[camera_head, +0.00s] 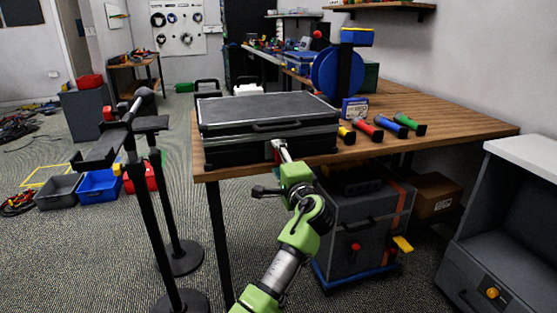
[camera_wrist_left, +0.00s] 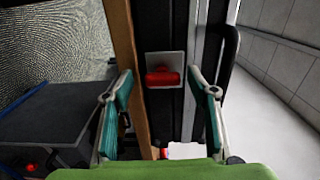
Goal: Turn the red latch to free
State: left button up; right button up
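A black case (camera_head: 268,108) lies closed on the wooden table, with a handle on its front. The red latch (camera_wrist_left: 163,77) sits on a pale plate (camera_wrist_left: 180,62) on the case's front; it lies roughly crosswise in the left wrist view. In the head view the latch area shows as a small red and white spot (camera_head: 276,149), partly hidden by my gripper. My left gripper (camera_head: 283,152) is at the case front, facing the latch. In the left wrist view its teal fingers (camera_wrist_left: 160,74) are spread apart, one on each side of the latch, not touching it. My right gripper is not in view.
Several coloured-handled tools (camera_head: 390,124) lie right of the case on the table (camera_head: 460,124). A blue reel (camera_head: 326,72) stands behind them. A grey wheeled box (camera_head: 352,225) is under the table, and black stands (camera_head: 150,200) rise at left.

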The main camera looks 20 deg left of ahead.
pick_arm(q)
jog(key=shift+d+r, duration=0.1)
jog(key=v, duration=0.7)
jog(key=shift+s, duration=0.2)
